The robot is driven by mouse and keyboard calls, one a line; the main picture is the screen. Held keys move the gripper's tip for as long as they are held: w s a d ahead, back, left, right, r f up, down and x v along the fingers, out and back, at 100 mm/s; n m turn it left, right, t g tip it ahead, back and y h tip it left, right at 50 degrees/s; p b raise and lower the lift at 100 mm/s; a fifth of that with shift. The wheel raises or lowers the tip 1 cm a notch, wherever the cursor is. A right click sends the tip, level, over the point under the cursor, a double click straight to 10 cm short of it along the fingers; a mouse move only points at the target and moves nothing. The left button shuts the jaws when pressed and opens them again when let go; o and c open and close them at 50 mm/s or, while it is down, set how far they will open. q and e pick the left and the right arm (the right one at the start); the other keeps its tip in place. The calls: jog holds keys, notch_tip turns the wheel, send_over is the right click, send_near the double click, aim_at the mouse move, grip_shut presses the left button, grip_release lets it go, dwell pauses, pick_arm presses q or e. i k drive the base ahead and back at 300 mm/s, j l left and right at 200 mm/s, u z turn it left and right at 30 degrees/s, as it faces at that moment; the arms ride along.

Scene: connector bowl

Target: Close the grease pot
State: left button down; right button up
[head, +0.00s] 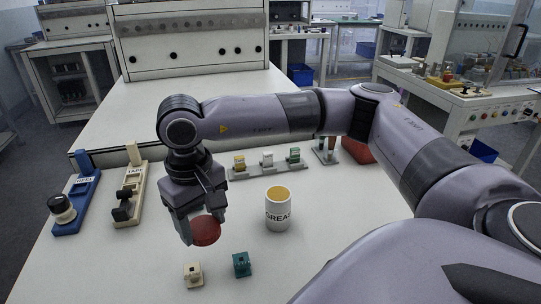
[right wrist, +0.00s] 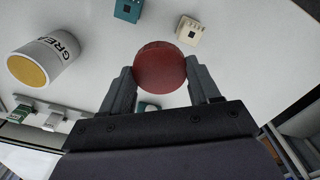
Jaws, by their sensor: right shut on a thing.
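The grease pot (head: 278,212) is a white cup with dark lettering, standing upright on the white table with its top open and yellow grease inside. It also shows in the right wrist view (right wrist: 44,60). My right gripper (head: 204,230) is shut on a round red lid (head: 206,233), held above the table to the left of the pot and apart from it. The lid sits between both fingers in the right wrist view (right wrist: 159,66). My left gripper is not in view.
A cream connector block (head: 193,274) and a teal one (head: 241,264) lie near the front. A rack with several connectors (head: 267,166) stands behind the pot. Blue (head: 76,200) and cream (head: 130,190) holders stand at left. A red bowl (head: 358,151) is partly hidden behind my arm.

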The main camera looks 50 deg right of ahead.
aim_at(278, 198)
jog(key=k+z, duration=0.15)
jog(key=z, duration=0.2)
jog(key=k+l+z, duration=0.15)
jog(key=z, duration=0.2)
jog(key=k+l+z, duration=0.1)
jog(key=z, duration=0.25)
jog(key=k, duration=0.1)
